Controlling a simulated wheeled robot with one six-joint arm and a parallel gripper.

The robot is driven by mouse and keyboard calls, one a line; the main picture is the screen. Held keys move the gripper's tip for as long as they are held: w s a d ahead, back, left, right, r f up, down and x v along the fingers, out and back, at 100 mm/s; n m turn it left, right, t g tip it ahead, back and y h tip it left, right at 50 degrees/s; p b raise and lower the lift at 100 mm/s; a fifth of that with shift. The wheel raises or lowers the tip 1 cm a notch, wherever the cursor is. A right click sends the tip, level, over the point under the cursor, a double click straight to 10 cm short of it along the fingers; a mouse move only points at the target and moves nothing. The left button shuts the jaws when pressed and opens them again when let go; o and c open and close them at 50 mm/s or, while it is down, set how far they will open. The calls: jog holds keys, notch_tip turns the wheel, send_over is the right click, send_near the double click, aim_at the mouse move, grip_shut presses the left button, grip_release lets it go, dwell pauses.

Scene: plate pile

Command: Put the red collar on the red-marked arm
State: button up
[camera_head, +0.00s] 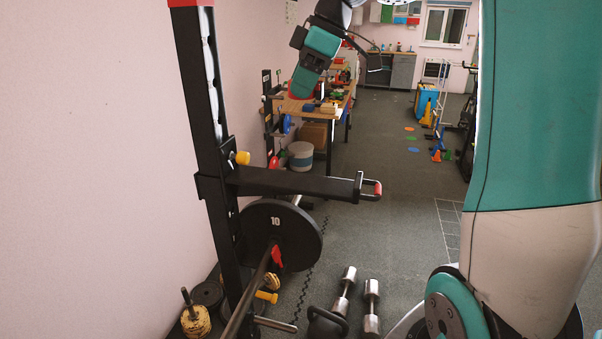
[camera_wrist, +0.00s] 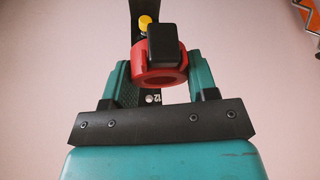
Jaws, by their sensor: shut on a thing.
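The red collar (camera_wrist: 146,77) is a thick ring between the two teal jaws of my gripper (camera_wrist: 160,68) in the wrist view. My gripper is shut on it. A black block (camera_wrist: 163,45) overlaps the ring's upper edge; I cannot tell whether it belongs to the collar. In the head view my gripper (camera_head: 301,86) is raised at upper middle, with red at its tip. A black rack arm (camera_head: 295,184) juts right from the rack upright (camera_head: 205,120). Its end has a handle with a red mark (camera_head: 378,188). The collar appears apart from this arm's end.
A barbell (camera_head: 250,295) carries a black plate marked 10 (camera_head: 281,245) below the rack arm. A red clip (camera_head: 277,257) is near it. A yellow knob (camera_head: 242,158) sits on the upright. A cluttered table (camera_head: 335,100) is behind.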

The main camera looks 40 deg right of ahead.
send_over(299, 182)
jog(key=d, duration=0.1)
jog(key=f, duration=1.3)
jog(key=shift+s+d, duration=0.2)
jog(key=shift+s, duration=0.15)
notch_tip(299, 182, down, 5)
jog(key=shift+f+p, duration=0.1)
jog(key=shift+p, duration=0.5)
jog(key=shift+f, duration=0.1)
